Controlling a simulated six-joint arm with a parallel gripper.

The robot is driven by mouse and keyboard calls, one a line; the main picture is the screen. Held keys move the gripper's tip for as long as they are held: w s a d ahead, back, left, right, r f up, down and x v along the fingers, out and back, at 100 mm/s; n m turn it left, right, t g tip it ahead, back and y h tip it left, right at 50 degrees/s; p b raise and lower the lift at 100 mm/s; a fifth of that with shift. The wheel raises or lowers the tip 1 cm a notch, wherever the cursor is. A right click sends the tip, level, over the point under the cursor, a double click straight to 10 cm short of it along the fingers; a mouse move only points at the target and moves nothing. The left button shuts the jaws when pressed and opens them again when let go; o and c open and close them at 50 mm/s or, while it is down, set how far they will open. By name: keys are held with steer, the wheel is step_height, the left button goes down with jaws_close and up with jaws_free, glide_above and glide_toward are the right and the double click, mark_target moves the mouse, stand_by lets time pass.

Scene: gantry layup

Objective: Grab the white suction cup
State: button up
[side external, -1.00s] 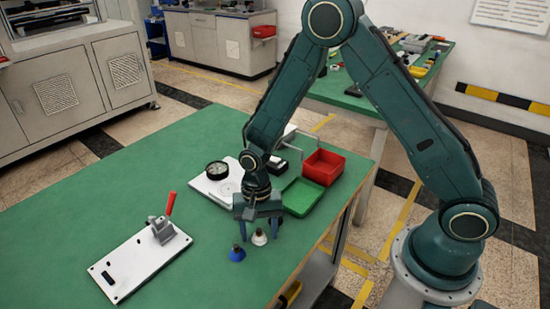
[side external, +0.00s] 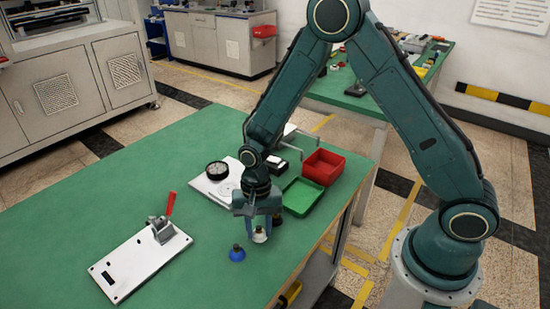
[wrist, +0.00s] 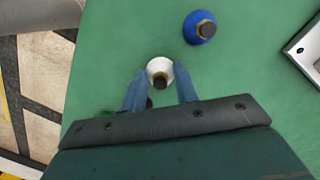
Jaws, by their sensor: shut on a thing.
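The white suction cup (side external: 259,236) is a small white cone with a dark top, on the green table. It also shows in the wrist view (wrist: 157,66), between the fingertips. My gripper (side external: 258,226) points down over it and is shut on it; in the wrist view its two blue fingers (wrist: 160,85) reach to either side of the cup. The cup's upper part is partly hidden by the fingers in the side view. I cannot tell whether its base touches the table. A blue suction cup (side external: 237,254) stands beside it, apart from the gripper, and also shows in the wrist view (wrist: 200,28).
A green tray (side external: 303,197) and a red bin (side external: 324,167) are behind and right of my gripper. A white plate with a round black-rimmed gauge (side external: 217,170) lies behind. A white board with a red-handled clamp (side external: 138,262) lies left. The table's (side external: 100,205) left part is clear.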

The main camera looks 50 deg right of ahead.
mark_target(258, 227)
step_height(258, 227, up, 19)
stand_by(0.6)
stand_by(0.5)
